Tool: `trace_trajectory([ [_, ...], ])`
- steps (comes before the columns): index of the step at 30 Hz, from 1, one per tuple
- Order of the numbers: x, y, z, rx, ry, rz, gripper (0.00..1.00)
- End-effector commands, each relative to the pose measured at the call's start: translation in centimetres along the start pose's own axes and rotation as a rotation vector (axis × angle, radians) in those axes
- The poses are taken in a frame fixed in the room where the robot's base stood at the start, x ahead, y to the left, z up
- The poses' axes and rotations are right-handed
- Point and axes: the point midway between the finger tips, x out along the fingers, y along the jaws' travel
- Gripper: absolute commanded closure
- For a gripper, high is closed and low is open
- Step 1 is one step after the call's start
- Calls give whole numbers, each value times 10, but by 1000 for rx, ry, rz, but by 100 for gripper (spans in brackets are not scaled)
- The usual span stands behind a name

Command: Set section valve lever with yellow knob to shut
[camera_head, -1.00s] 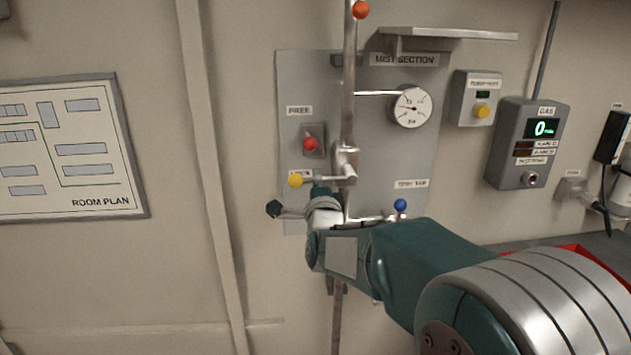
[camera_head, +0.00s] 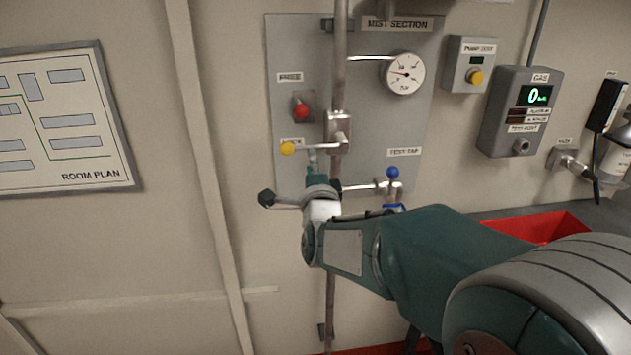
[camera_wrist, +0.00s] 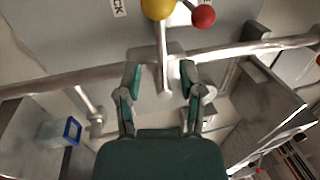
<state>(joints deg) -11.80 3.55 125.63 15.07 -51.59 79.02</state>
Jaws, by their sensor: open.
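The section valve lever with the yellow knob (camera_head: 288,148) sticks out to the left from the valve body (camera_head: 338,132) on the vertical pipe, about horizontal in the head view. In the wrist view the yellow knob (camera_wrist: 158,8) is at the top edge, and its lever arm (camera_wrist: 163,50) runs down to the valve between my fingertips' lines. My gripper (camera_wrist: 160,80) is open and empty, its two fingers on either side of the lever's lower end in that picture; I cannot tell whether they touch it. In the head view my gripper (camera_head: 315,172) is just below the lever, partly hidden by my wrist.
A red knob (camera_head: 302,110) sits above the yellow one. A blue-knobbed test tap (camera_head: 393,173) is at lower right, close to my arm. A gauge (camera_head: 403,73) and gas panel (camera_head: 521,112) are further right.

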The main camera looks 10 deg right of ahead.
Motion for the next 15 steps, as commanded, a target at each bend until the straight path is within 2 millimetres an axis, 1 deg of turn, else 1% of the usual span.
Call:
trace_trajectory([
  [1, -12, 0, 0, 0, -1, 0, 50],
  [6, -44, 0, 0, 0, -1, 0, 50],
  [10, -59, 1, 0, 1, 0, 1, 50],
  [15, -65, 1, 0, 0, 1, 0, 50],
])
